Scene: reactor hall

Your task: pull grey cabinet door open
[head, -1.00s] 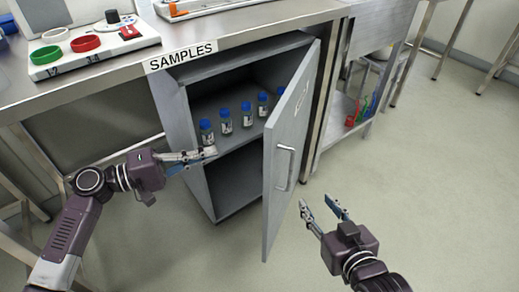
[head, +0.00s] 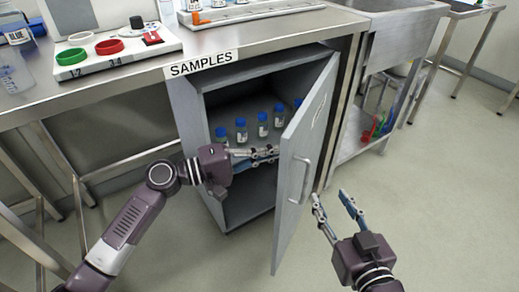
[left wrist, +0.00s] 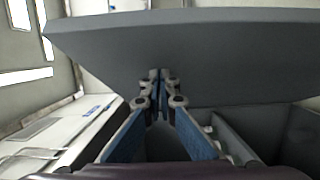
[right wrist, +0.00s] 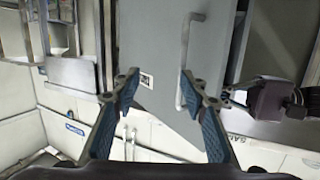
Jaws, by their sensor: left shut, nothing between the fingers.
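The grey cabinet (head: 188,120) stands under the bench, below a SAMPLES label. Its door (head: 302,150) is hinged on the right and stands partly open, with a bar handle (head: 301,180) on its outer face. My left gripper (head: 276,153) is shut and empty in the opening, its tips at or near the door's inner face; whether they touch is unclear. In the left wrist view the door's grey panel (left wrist: 220,55) fills the area ahead of the fingers. My right gripper (head: 331,193) is open and empty, outside the door, just right of the handle, which also shows in the right wrist view (right wrist: 186,60).
Several blue-capped bottles (head: 263,125) stand on the cabinet's shelf, behind my left gripper. The steel bench (head: 120,92) is above, with a white tray (head: 118,54) on it. A sink unit (head: 390,40) stands right of the cabinet. The floor in front at right is clear.

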